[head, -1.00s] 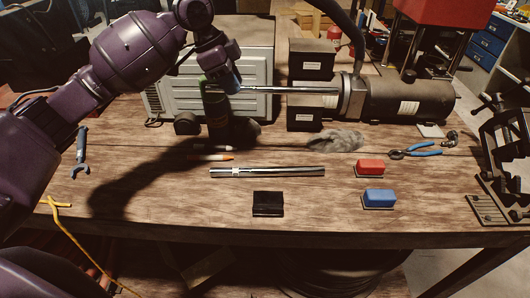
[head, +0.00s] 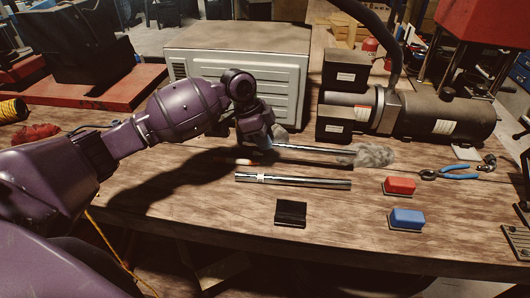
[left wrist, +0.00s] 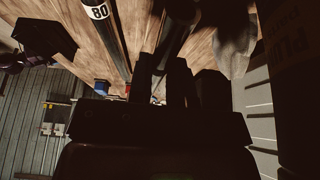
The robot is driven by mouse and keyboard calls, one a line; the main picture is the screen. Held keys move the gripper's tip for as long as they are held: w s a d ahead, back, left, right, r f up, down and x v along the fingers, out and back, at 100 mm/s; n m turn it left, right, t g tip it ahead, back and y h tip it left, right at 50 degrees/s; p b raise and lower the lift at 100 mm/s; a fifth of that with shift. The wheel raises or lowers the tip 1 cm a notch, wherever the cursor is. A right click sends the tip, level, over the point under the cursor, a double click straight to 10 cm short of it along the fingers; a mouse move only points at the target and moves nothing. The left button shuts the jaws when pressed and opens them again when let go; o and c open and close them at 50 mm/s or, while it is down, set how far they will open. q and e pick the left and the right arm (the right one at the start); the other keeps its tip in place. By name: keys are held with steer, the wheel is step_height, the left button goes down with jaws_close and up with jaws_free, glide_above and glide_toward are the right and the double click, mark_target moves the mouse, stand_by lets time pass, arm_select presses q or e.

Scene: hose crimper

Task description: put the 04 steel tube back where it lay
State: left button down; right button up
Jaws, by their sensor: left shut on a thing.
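My left gripper (head: 268,140) is shut on a bright steel tube (head: 315,149) near its left end. The tube points right, roughly level, low over the table in front of the crimper. Its right end meets the grey rag in the picture; I cannot tell whether they touch. In the left wrist view the held tube (left wrist: 180,28) runs away from the fingers (left wrist: 172,78); no number on it can be read. A second steel tube (head: 310,182) lies on the table nearer the front edge, with a white label reading 80 (left wrist: 97,12). My right gripper is not in view.
The grey rag (head: 373,155) lies below the crimper (head: 440,115). A red block (head: 399,186), a blue block (head: 406,218) and a black block (head: 291,212) are near the front. Blue-handled pliers (head: 455,176) lie right. Bare wood surrounds the lying tube.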

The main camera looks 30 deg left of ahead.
mark_target(265, 162)
arm_select(q)
steer(key=shift+f, duration=2.4)
steer(key=shift+f, duration=0.2)
steer(key=c, duration=1.3)
jaws_free()
steer(key=shift+c, duration=0.2)
steer(key=shift+r, duration=0.15)
steer(key=v, duration=1.2)
steer(key=shift+r, duration=0.1)
steer(key=shift+s, duration=0.1)
